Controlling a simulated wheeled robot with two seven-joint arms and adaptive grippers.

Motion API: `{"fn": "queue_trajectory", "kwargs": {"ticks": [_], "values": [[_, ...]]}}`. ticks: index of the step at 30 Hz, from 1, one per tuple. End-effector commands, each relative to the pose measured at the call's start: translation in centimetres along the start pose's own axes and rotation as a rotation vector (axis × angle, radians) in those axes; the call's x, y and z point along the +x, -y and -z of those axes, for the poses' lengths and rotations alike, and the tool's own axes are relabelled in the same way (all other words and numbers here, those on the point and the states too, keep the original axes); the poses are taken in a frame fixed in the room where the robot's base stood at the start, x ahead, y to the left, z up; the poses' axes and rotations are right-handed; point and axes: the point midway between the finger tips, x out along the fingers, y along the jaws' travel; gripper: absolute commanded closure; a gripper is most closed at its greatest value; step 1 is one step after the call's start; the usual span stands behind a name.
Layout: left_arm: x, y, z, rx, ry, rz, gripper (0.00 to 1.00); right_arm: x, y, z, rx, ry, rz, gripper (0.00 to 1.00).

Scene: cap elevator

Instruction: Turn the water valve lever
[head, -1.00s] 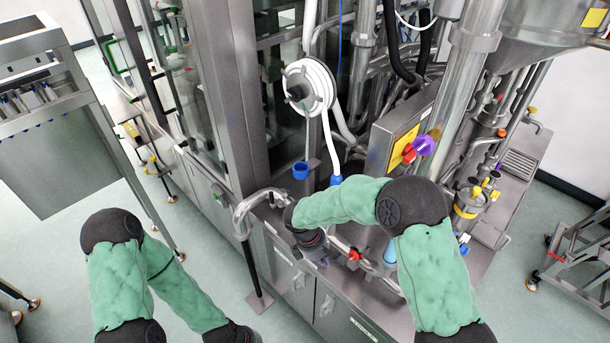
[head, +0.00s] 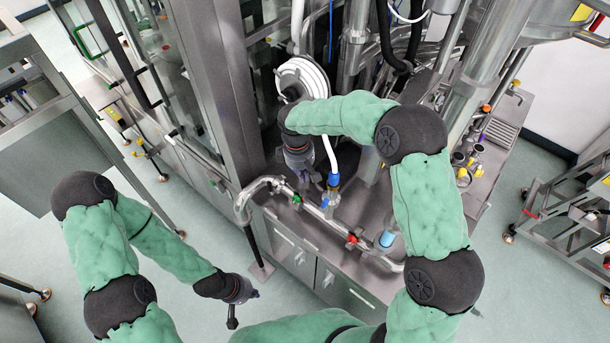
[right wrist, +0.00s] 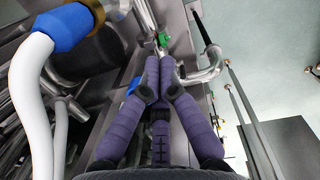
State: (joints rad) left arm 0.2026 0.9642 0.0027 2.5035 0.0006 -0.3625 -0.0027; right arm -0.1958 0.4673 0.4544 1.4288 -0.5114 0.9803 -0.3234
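Three small coloured valve levers show along the front pipe in the head view: a green lever (head: 297,199), a blue lever (head: 324,203) and a red lever (head: 352,239). I cannot tell which is the water valve's. My right gripper (head: 312,181) hangs above the machine's deck, just behind the green and blue levers. In the right wrist view its purple fingers (right wrist: 160,76) point toward the green lever (right wrist: 163,39), their tips close together. No contact can be made out. My left gripper (head: 244,298) is low at the left, over the floor, away from the levers; its fingers are too small to read.
A white coiled hose (head: 304,78) hangs behind my right gripper, its blue fitting (head: 333,180) close beside it. A bent steel pipe (head: 258,188) stands left of the levers. The floor (head: 210,235) in front of the cabinet is open.

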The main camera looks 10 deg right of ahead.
Motion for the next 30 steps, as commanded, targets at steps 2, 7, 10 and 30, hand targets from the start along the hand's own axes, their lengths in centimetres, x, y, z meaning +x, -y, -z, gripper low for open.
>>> {"fn": "queue_trajectory", "kwargs": {"ticks": [2, 7, 10, 30], "values": [[-0.2, -0.1, 0.0, 0.0, 0.0, 0.0, 1.0, 1.5, 0.1, -0.1, 0.0, 0.005, 0.004, 1.0], [-0.6, -0.2, 0.0, 0.0, -0.001, 0.0, 1.0, 4.7, 0.1, -0.1, 0.0, 0.004, 0.003, 1.0], [-0.9, -0.3, 0.0, 0.0, -0.001, 0.0, 1.0, 6.5, 0.1, -0.1, 0.0, 0.004, 0.003, 1.0], [-2.1, -0.7, 0.0, 0.0, -0.001, 0.0, 1.0, 9.0, 0.0, -3.9, 0.0, 0.0, 0.0, 1.0]]}}
